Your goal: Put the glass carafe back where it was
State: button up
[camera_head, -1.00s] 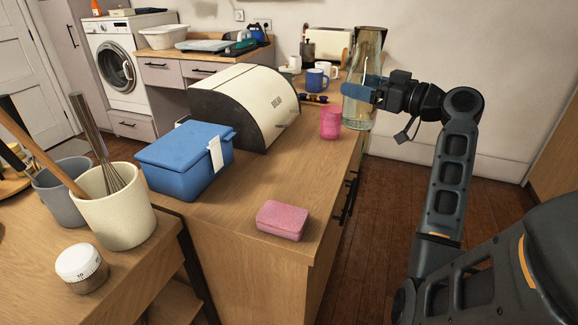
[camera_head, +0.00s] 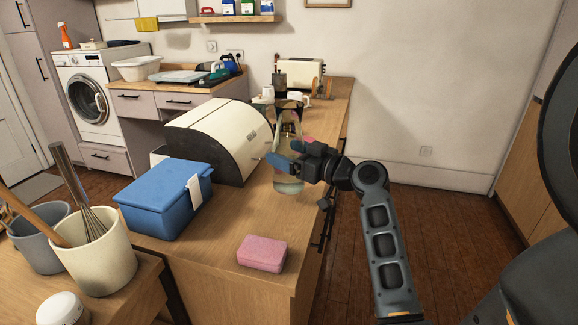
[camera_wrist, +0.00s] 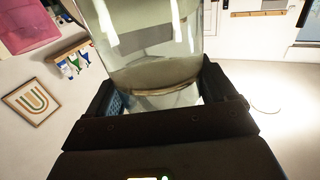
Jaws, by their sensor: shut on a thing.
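The clear glass carafe (camera_head: 287,178) is upright in the head view, in front of the counter's far right part and right of the bread bin. My gripper (camera_head: 284,160) is shut on the carafe's body from the right side. In the wrist view, the carafe (camera_wrist: 150,50) fills the space between the two jaws (camera_wrist: 165,100). Its base overlaps the wooden counter top (camera_head: 215,235) in the picture; I cannot tell whether it touches the wood or hangs above it.
A cream bread bin (camera_head: 215,135) stands close left of the carafe. A blue box (camera_head: 165,200) and a pink sponge-like block (camera_head: 262,253) are nearer. Mugs and a toaster (camera_head: 300,75) stand behind. A pink cup (camera_head: 309,141) is mostly hidden behind my gripper. The counter around the pink block is clear.

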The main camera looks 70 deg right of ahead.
jog(key=shift+f, duration=2.1)
jog(key=o, duration=1.6)
